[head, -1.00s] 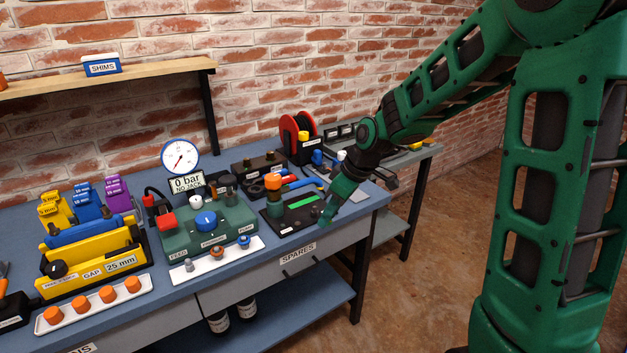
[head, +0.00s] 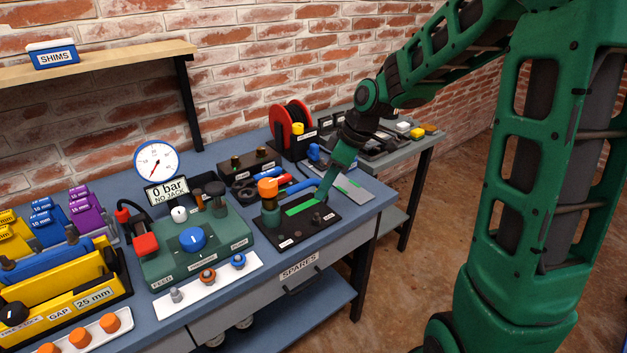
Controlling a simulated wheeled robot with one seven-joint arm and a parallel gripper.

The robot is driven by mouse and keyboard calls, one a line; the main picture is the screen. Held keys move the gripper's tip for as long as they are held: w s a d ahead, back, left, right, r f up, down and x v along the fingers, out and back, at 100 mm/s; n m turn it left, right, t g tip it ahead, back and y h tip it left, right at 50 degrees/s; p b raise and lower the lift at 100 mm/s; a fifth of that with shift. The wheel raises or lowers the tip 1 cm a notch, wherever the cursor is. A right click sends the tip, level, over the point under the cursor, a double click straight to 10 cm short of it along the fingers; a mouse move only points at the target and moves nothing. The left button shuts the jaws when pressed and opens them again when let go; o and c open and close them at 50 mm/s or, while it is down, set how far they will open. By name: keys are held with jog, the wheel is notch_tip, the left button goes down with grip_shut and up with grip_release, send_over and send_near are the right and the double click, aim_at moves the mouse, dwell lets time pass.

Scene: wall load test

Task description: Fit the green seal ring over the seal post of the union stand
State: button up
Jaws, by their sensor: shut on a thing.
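The union stand (head: 288,237) is a black plate near the right front of the blue bench. It carries a green post with an orange top (head: 268,188) at its left, a bright green strip in the middle and a small dark upright (head: 318,216) at its right, likely the seal post. My gripper (head: 322,198) points down and left over the right part of the stand, by that upright. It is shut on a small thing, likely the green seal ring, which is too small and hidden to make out. I cannot tell whether it touches the post.
A green pump unit (head: 160,270) with gauge (head: 156,161) stands left of the union stand. A white tray (head: 220,286) with small fittings lies in front. A red reel (head: 290,124) and blue and red tools are behind. A grey plate (head: 352,188) lies to the right.

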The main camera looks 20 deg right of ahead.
aim_at(317, 214)
jog(key=x, duration=0.2)
jog(key=s+x, duration=0.1)
jog(key=x, duration=0.1)
jog(key=shift+a+f, duration=0.1)
jog(key=shift+f, duration=0.4)
jog(key=shift+s+r, duration=0.1)
dwell(0.8)
jog(key=shift+f, duration=1.3)
jog(key=o, duration=1.4)
jog(key=shift+s, duration=0.1)
jog(key=shift+r, duration=0.1)
